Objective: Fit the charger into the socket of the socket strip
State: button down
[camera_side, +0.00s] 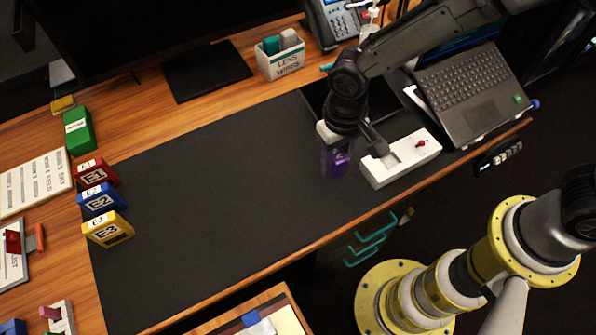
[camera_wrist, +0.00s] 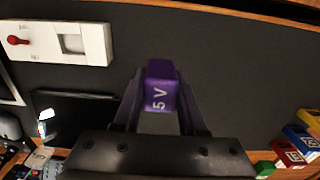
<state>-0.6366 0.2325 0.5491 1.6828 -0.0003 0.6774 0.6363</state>
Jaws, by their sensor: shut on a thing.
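The charger (camera_side: 341,163) is a purple block, marked "5 V" where it shows in the wrist view (camera_wrist: 160,88). My gripper (camera_side: 336,155) is shut on it, with a finger on each side in the wrist view (camera_wrist: 159,108). The white socket strip (camera_side: 378,176) lies on the dark mat, just right of the charger in the side view. In the wrist view the strip (camera_wrist: 92,50) is at the upper left, apart from the charger. It has a red switch (camera_wrist: 15,40) and a square socket recess (camera_wrist: 72,43). The charger's plug side cannot be made out.
A laptop (camera_side: 470,95) stands right of the strip, and a box of lens wipes (camera_side: 281,60) is at the back. Red, blue and yellow blocks (camera_side: 108,230) marked E1 to E3 sit on the mat's left edge. The mat's middle (camera_side: 220,200) is clear.

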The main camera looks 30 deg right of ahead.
send_over(301, 183)
notch_tip(301, 183, down, 6)
jog(key=shift+s+f, duration=0.1)
jog(key=shift+f, duration=1.9)
jog(key=shift+f, duration=0.15)
jog(key=shift+c, duration=2.3)
grip_release()
notch_tip(301, 183, up, 12)
